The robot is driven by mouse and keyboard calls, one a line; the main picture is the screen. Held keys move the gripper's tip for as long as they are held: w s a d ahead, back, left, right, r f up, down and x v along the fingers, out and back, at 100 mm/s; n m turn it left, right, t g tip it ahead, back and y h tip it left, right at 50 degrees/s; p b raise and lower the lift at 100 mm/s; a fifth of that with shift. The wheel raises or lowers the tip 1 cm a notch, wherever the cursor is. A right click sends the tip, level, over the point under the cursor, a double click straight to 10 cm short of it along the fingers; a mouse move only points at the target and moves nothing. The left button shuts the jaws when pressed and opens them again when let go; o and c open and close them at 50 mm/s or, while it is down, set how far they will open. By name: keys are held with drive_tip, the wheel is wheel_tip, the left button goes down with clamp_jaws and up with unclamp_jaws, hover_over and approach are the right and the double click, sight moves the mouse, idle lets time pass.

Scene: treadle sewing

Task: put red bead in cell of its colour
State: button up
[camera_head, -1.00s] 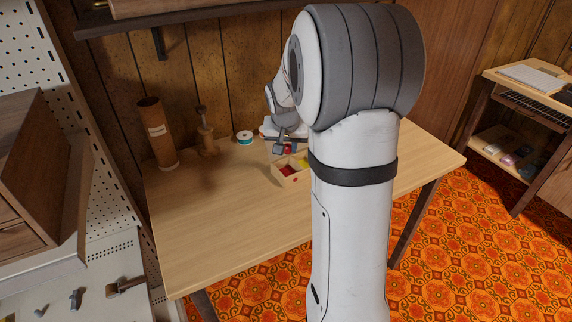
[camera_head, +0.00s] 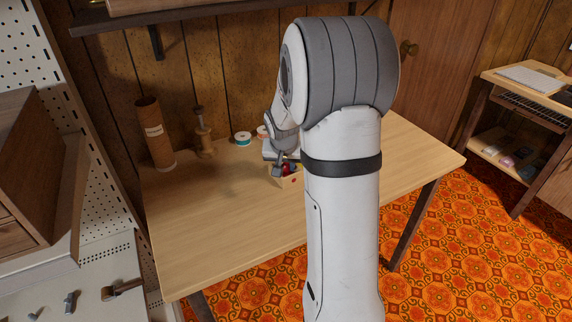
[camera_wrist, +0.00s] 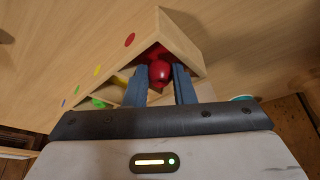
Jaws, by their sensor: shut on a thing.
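My gripper (camera_wrist: 160,85) is shut on a round, glossy red bead (camera_wrist: 159,72), held between the two dark fingertips. The wooden sorting box (camera_wrist: 190,48) has coloured dots on its front wall. The red dot (camera_wrist: 130,40) is on the end section, and a yellow dot (camera_wrist: 97,70) marks the neighbouring one. The bead is at the end cell, which shows dark red inside; whether it touches the cell floor cannot be told. In the head view, my gripper (camera_head: 281,168) is down at the box (camera_head: 291,181), which my arm partly hides.
A cardboard tube (camera_head: 155,135), a wooden spindle (camera_head: 204,135) and a roll with a teal centre (camera_head: 243,138) stand at the back of the table. A second roll (camera_head: 262,131) is close behind my gripper. The table's front left (camera_head: 215,230) is clear.

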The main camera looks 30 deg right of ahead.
drive_tip(key=shift+f, duration=0.35)
drive_tip(key=o, duration=0.7)
drive_tip(key=shift+c, duration=0.2)
drive_tip(key=shift+r, duration=0.1)
drive_tip(key=shift+r+p, duration=0.5)
drive_tip(key=shift+r, duration=0.15)
drive_tip(key=p+v, duration=0.1)
drive_tip(key=v, duration=1.1)
drive_tip(key=s+a+n+g+y, duration=0.1)
drive_tip(key=s+a+n, duration=0.2)
drive_tip(key=s+a, duration=0.3)
drive_tip(key=s+a+f+n+g+y, duration=0.1)
drive_tip(key=s+a+n, duration=0.2)
drive_tip(key=s+a, duration=0.4)
drive_tip(key=s, duration=0.8)
drive_tip(key=shift+a+f, duration=0.2)
drive_tip(key=shift+f, duration=0.05)
